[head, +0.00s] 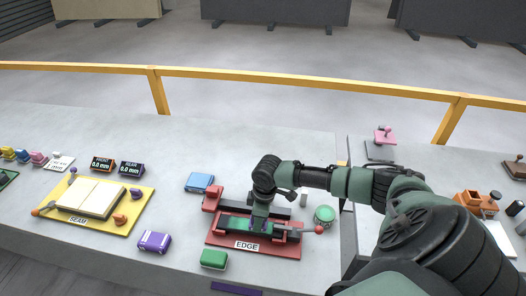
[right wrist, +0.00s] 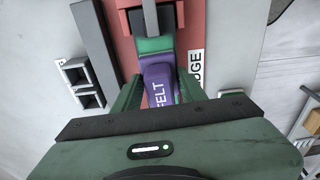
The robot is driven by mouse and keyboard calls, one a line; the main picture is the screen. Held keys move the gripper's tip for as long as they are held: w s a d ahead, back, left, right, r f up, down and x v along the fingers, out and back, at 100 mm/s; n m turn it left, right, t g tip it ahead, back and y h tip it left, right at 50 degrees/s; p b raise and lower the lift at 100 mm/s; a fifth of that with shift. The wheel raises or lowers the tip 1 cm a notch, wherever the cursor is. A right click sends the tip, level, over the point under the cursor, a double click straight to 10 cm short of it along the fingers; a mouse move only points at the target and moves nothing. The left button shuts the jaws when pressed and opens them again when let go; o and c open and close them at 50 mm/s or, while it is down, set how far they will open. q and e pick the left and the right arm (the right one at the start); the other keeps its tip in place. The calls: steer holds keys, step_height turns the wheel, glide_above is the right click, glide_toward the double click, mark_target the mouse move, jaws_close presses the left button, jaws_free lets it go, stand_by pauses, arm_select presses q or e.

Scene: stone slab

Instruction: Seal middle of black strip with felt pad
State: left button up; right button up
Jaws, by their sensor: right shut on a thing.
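A red fixture board (head: 232,241) labelled EDGE lies at the middle of the slab. A long dark bar (head: 282,212) runs along its back; it shows as a dark grey bar in the right wrist view (right wrist: 97,45). A green strip (head: 233,222) lies in front of that bar. I cannot tell which of these is the black strip. My right gripper (right wrist: 160,88) is shut on the purple felt pad (right wrist: 158,78), marked FELT, over the middle of the green strip. I cannot tell whether the pad touches it. My left gripper is not in view.
A yellow SEAM board (head: 117,222) lies left.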

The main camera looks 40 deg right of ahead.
steer(key=shift+w+a+f+b, duration=0.1)
steer(key=shift+w+a+b, duration=0.25)
steer(key=shift+w+a, duration=0.75)
steer(key=shift+w+a+b, duration=0.35)
steer(key=shift+w+a, duration=0.5)
steer(key=shift+w, duration=0.35)
steer(key=shift+w+a, duration=0.4)
steer(key=shift+w, duration=0.15)
steer(key=shift+d+r, duration=0.1)
steer(key=shift+r, duration=0.1)
step_height(320, 180, up, 2)
steer(key=shift+r+p, duration=0.15)
steer(key=shift+p, duration=1)
steer(key=shift+r, duration=1.8)
steer(key=shift+r, duration=1.5)
